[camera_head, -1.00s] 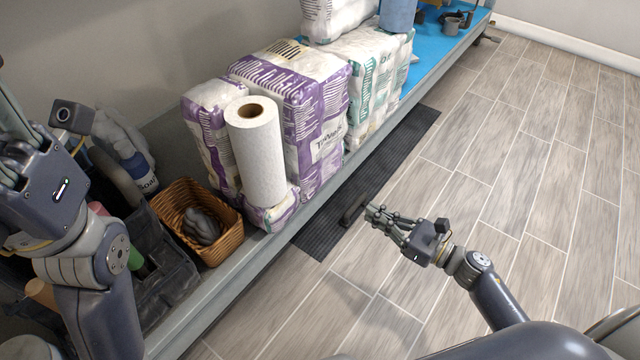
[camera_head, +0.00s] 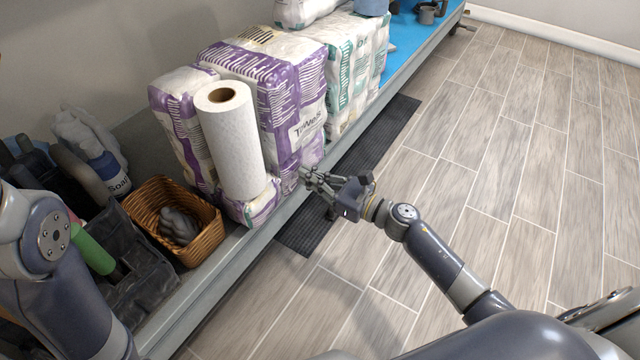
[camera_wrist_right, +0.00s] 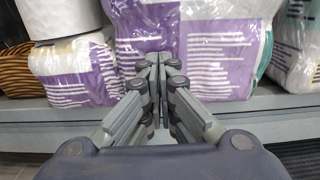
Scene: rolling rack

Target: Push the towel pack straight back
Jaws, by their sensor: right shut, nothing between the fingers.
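The towel pack (camera_head: 302,125), a large white and purple plastic-wrapped pack, stands on the rack shelf. Its lower front fills the middle of the right wrist view (camera_wrist_right: 222,50). My right gripper (camera_head: 304,177) is shut and empty, in front of the pack's lower front near the shelf edge. In the wrist view its fingertips (camera_wrist_right: 152,62) overlap the pack's lower face; I cannot tell whether they touch it. My left gripper is out of view; only part of its arm shows at the left.
A white paper roll (camera_head: 233,145) stands on a small purple pack (camera_head: 256,204), left of the towel pack. A wicker basket (camera_head: 198,243) is further left. Green-and-white packs (camera_head: 345,75) stand to the right. The shelf edge (camera_head: 238,258) runs along the front; the floor is open.

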